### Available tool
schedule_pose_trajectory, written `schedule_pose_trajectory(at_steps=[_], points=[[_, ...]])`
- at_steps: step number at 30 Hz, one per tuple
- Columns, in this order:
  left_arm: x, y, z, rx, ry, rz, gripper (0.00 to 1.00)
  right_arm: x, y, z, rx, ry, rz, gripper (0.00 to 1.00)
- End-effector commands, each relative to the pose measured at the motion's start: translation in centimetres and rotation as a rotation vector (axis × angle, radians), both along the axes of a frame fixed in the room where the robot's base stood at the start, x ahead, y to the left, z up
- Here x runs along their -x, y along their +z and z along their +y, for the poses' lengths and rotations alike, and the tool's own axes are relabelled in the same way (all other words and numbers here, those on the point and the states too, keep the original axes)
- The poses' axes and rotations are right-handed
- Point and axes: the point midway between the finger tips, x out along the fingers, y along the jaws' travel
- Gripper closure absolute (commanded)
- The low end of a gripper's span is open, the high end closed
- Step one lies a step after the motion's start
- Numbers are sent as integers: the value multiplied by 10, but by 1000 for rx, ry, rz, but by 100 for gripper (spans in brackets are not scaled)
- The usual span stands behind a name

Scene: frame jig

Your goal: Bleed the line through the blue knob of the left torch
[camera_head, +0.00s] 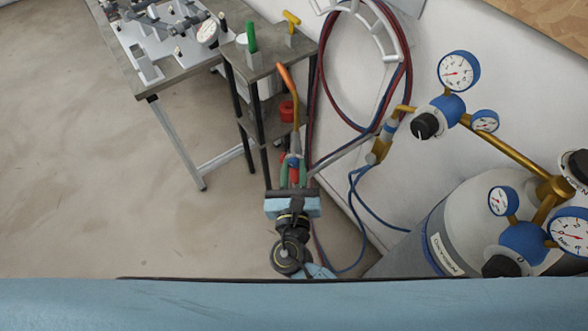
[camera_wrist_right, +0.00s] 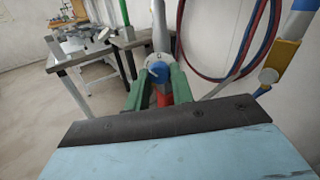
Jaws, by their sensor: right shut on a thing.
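The torch (camera_head: 296,110) stands upright beyond my right gripper, with a copper-orange tip and a brass tube. Its blue knob (camera_head: 291,161) sits low on its body; in the right wrist view the blue knob (camera_wrist_right: 157,73) faces the camera and bears a white pointer. My right gripper (camera_head: 293,169) has its green fingers on either side of the knob and is shut on it; the fingers partly cover its sides. A red part (camera_wrist_right: 163,97) shows between the fingers, below the knob. My left gripper is in neither view.
A dark rack (camera_head: 262,62) stands behind the torch, with a green and a yellow item on top. Red and blue hoses (camera_head: 322,85) hang on a wall holder at its right. An oxygen cylinder (camera_head: 470,215) with gauges stands at right. Floor at left is clear.

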Motion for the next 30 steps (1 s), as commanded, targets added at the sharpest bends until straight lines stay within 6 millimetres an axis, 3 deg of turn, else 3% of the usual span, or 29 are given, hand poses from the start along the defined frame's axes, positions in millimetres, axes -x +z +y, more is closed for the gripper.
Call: schedule_pose_trajectory(at_steps=[8,25,30], points=[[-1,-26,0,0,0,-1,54,0,-5,0,-157,2,-32,99],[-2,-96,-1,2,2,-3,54,0,-7,2,-666,0,-122,99],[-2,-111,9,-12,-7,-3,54,0,-6,3,-781,1,-141,99]])
